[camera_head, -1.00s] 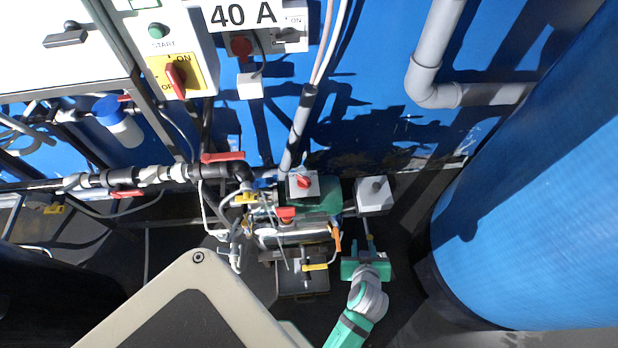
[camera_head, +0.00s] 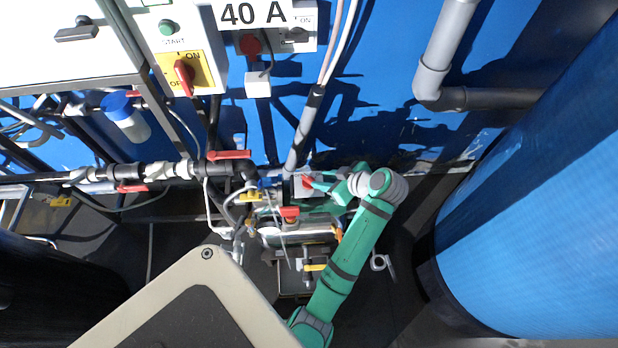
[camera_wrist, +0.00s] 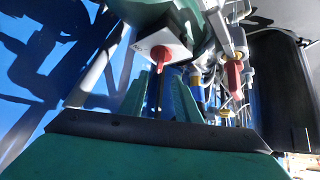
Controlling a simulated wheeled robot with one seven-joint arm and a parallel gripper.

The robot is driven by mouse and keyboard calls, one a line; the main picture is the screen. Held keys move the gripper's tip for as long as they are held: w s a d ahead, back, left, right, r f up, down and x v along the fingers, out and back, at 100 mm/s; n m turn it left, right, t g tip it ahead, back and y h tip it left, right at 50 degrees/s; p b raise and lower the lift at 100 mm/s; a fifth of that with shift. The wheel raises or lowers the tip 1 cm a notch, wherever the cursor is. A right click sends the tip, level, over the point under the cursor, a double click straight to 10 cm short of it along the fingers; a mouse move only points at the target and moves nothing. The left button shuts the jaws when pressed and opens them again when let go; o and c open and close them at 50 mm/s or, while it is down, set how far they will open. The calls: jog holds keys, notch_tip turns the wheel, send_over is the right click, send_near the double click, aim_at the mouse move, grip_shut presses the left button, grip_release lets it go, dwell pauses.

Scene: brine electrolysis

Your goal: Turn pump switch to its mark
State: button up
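The pump switch is a red knob (camera_head: 308,181) on a small grey-white box (camera_head: 303,191) on top of the green pump. It also shows in the wrist view as a red knob (camera_wrist: 162,55) on the pale box (camera_wrist: 160,38). My gripper (camera_head: 320,183) reaches in from the right in the head view, its fingertips close to the knob. In the wrist view my gripper (camera_wrist: 161,75) has two green fingers apart, with the knob just beyond or between their tips. I cannot tell whether they touch it. I cannot make out the mark.
Red-handled valves (camera_head: 228,155) and dark piping run left of the pump. Another red handle (camera_head: 289,212) sits just below the switch. A large blue tank (camera_head: 550,190) stands at the right. The control panel with its red-yellow switch (camera_head: 184,75) is on the wall above.

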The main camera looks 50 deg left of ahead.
aim_at(309, 178)
jog(key=x, duration=0.9)
jog(key=shift+f, duration=0.1)
grip_shut()
